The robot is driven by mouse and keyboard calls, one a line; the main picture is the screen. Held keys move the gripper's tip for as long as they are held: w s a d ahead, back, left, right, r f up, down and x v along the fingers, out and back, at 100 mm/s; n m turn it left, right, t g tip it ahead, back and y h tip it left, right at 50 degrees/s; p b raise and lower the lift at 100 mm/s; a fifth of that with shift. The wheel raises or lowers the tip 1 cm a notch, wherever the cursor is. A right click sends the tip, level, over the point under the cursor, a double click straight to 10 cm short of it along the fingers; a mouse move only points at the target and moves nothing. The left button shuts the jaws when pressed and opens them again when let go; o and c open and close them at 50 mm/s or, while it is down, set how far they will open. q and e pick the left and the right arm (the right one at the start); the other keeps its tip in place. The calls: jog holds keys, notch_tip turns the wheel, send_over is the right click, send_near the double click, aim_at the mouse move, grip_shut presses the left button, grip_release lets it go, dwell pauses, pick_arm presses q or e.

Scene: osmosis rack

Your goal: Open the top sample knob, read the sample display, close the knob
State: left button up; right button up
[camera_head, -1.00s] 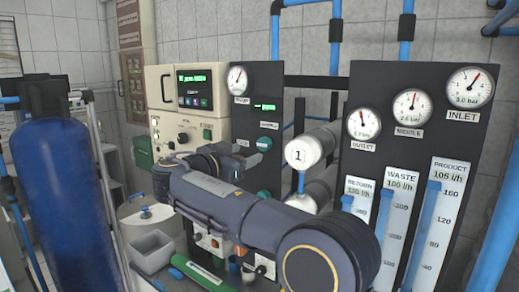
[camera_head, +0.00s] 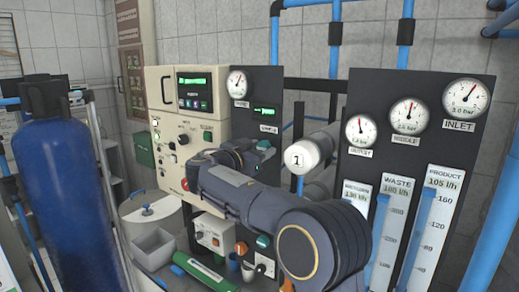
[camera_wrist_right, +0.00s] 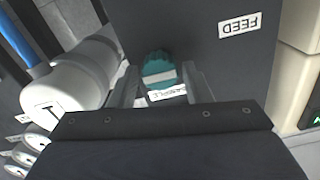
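The teal top sample knob (camera_head: 263,145) sits on the dark panel, partly crowded by my right gripper in the head view. In the right wrist view the teal knob (camera_wrist_right: 158,70) shows between the two grey fingers of my right gripper (camera_wrist_right: 161,82). The fingers are open, with a gap beside the knob on each side. The sample display (camera_head: 265,111) glows green above the knob, its digits too small to read. A sample label is beside the knob. My left gripper is in neither view.
A lower teal knob (camera_head: 263,241) is on the same panel. A white cylinder marked 1 (camera_head: 302,157) stands close right of my arm. The gauge panel (camera_head: 430,145) is further right, the cream control box (camera_head: 160,115) left. A blue tank (camera_head: 70,190) is far left.

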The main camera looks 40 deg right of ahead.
jog(key=c, duration=0.7)
jog(key=shift+o, duration=0.2)
